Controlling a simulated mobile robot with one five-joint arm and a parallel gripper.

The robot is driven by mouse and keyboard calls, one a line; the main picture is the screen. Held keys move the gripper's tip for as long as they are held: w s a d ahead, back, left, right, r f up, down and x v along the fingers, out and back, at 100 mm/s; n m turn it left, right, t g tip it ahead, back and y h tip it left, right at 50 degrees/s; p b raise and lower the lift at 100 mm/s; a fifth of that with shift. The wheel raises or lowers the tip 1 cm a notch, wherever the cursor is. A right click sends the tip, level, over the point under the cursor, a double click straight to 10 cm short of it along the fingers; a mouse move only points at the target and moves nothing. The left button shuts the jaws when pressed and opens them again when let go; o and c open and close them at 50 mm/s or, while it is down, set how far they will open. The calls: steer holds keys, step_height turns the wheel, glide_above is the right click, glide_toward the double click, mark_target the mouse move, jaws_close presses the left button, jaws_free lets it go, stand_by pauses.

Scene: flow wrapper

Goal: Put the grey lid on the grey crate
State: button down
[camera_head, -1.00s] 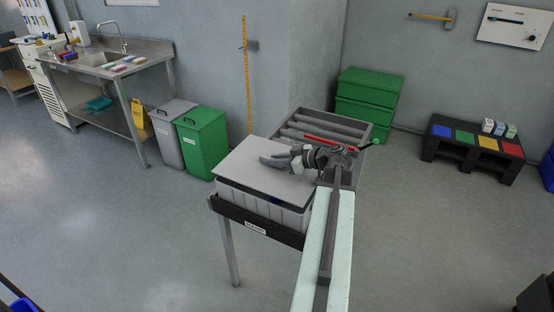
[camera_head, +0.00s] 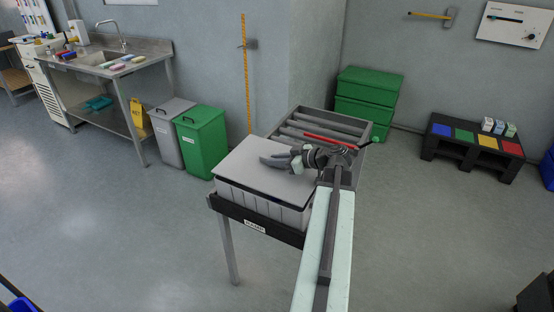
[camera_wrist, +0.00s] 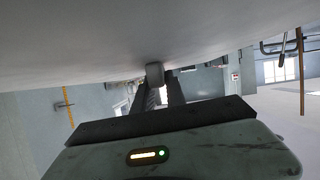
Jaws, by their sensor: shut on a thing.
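The grey lid (camera_head: 250,167) lies flat over the top of the grey crate (camera_head: 258,204) in the head view, its edges close to the crate's rim. I cannot tell whether it is fully seated all round. My gripper (camera_head: 270,161) is above the lid, shut on the lid's handle, which the jaws mostly hide. In the wrist view the lid's grey surface (camera_wrist: 90,40) fills the top, and the handle (camera_wrist: 154,74) sits between my fingers. The crate's inside is hidden.
The crate stands on a dark-edged stand (camera_head: 228,207) with a label. A roller conveyor (camera_head: 320,130) with a red bar adjoins behind. A grey bin (camera_head: 168,134) and a green bin (camera_head: 202,142) stand left, green crates (camera_head: 368,95) behind. Floor at left is clear.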

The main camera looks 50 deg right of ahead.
steer(key=shift+f, duration=0.2)
steer(key=shift+s+f+b, duration=0.1)
steer(key=shift+f+b, duration=0.85)
steer(key=shift+b, duration=0.2)
steer(key=c, duration=1.3)
jaws_free()
steer(key=p+v, duration=0.3)
steer(key=v, duration=0.4)
steer(key=shift+s+d+r, duration=0.1)
steer(key=shift+s+r, duration=0.05)
steer(key=shift+r, duration=0.05)
steer(key=shift+s, duration=0.25)
